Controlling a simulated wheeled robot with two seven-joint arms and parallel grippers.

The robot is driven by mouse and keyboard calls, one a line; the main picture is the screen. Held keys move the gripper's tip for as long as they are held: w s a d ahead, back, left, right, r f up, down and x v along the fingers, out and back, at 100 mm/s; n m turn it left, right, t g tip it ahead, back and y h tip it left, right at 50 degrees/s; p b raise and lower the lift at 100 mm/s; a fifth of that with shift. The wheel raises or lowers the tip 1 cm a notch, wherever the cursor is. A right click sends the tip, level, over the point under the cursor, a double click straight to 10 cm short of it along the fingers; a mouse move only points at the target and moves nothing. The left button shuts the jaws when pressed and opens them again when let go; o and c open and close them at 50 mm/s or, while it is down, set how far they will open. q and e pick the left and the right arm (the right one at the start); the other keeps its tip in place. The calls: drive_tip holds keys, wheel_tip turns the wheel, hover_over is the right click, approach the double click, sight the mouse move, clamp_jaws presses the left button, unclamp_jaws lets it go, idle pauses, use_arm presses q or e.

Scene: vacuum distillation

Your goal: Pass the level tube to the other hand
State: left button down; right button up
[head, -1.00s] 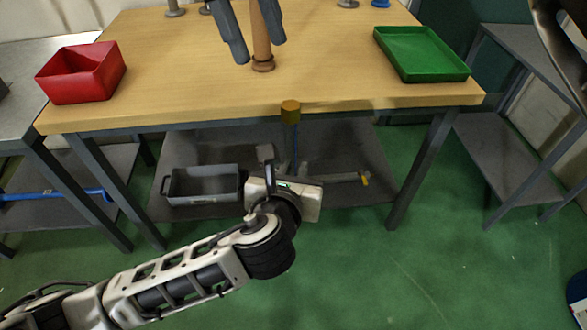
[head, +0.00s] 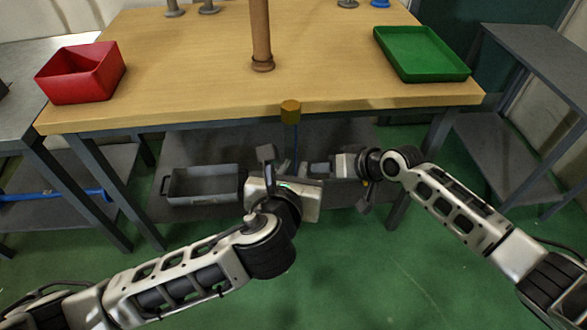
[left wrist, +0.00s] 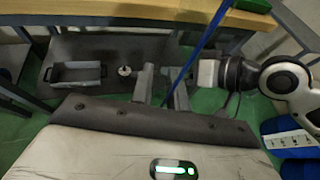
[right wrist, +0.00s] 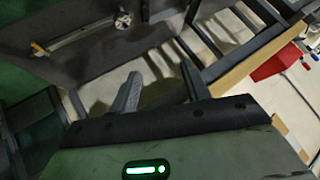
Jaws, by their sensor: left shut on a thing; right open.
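The level tube has a gold-coloured cap (head: 290,112) and a thin blue shaft, and stands roughly upright in front of the table edge in the head view. My left gripper (head: 285,160) is shut on its lower part. The left wrist view shows the blue shaft (left wrist: 206,45) slanting down between the left fingers. My right gripper (head: 312,168) is open just right of the tube, pointing towards it. In the right wrist view its fingers (right wrist: 163,85) are spread with nothing seen between them. The shaft's lower end is hidden behind my left gripper.
A brown column (head: 261,40) stands on the wooden table (head: 190,75), with a red bin (head: 82,72) left and a green tray (head: 422,54) right. A grey tray (head: 203,185) is on the lower shelf. Open green floor lies in front.

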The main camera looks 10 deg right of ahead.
drive_tip(key=s+f+t+h, duration=0.1)
drive_tip(key=s+t+h, duration=0.2)
drive_tip(key=s, duration=2)
drive_tip(key=shift+s+f+n, duration=0.15)
drive_tip(key=shift+f+n, duration=0.05)
drive_tip(key=shift+n, duration=0.1)
